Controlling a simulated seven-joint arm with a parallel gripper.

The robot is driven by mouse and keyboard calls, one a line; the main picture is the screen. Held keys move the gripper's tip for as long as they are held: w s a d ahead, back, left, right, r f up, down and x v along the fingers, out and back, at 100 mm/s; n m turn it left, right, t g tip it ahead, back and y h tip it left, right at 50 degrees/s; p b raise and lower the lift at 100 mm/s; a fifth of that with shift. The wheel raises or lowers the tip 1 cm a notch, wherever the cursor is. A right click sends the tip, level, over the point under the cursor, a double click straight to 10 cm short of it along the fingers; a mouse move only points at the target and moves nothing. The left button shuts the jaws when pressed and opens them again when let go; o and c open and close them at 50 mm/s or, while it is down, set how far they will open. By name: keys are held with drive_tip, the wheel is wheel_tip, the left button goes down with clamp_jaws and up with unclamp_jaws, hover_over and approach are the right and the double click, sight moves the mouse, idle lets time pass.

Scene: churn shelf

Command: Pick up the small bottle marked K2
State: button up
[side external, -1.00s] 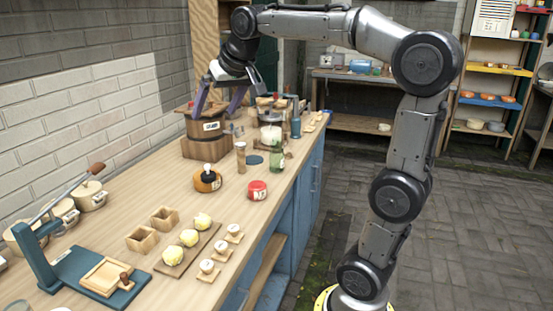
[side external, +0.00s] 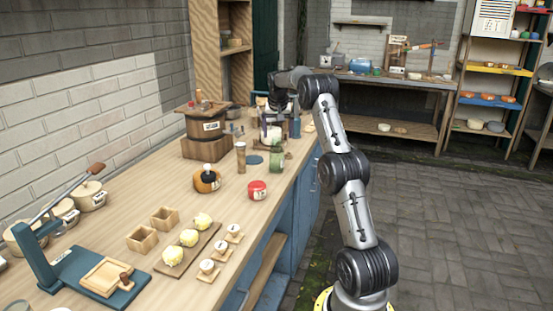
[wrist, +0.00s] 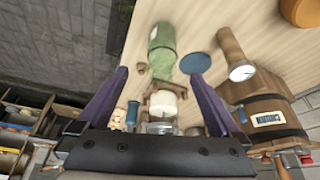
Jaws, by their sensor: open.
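No label reading K2 is legible in either view, so I cannot tell which bottle carries it. In the side view a green bottle (side external: 276,157) stands near the front edge of the bench; it also shows in the wrist view (wrist: 162,45). A blue bottle (side external: 295,127) stands farther back, and shows in the wrist view (wrist: 132,114). My gripper (wrist: 159,75) is open and empty, its purple fingers spread above the back of the bench. In the side view its fingers are hard to make out behind the arm.
A wooden churn (side external: 205,130) with small items on its lid stands by the wall. A white jar (wrist: 166,103) shows between my fingers. A slim wooden cylinder (side external: 241,157), a blue disc (wrist: 195,62) and a red tin (side external: 257,190) stand near the green bottle.

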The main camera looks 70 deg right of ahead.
sight(278, 145)
drive_tip(key=x, duration=0.6)
drive_tip(key=shift+w+d+f, duration=0.1)
drive_tip(key=shift+f, duration=0.3)
drive_tip(key=shift+w+x, duration=0.15)
drive_tip(key=shift+x, duration=1.2)
drive_tip(key=shift+w+x, duration=0.15)
drive_tip(key=shift+x, duration=1.2)
drive_tip(key=shift+r, duration=0.15)
drive_tip(key=c, duration=1.5)
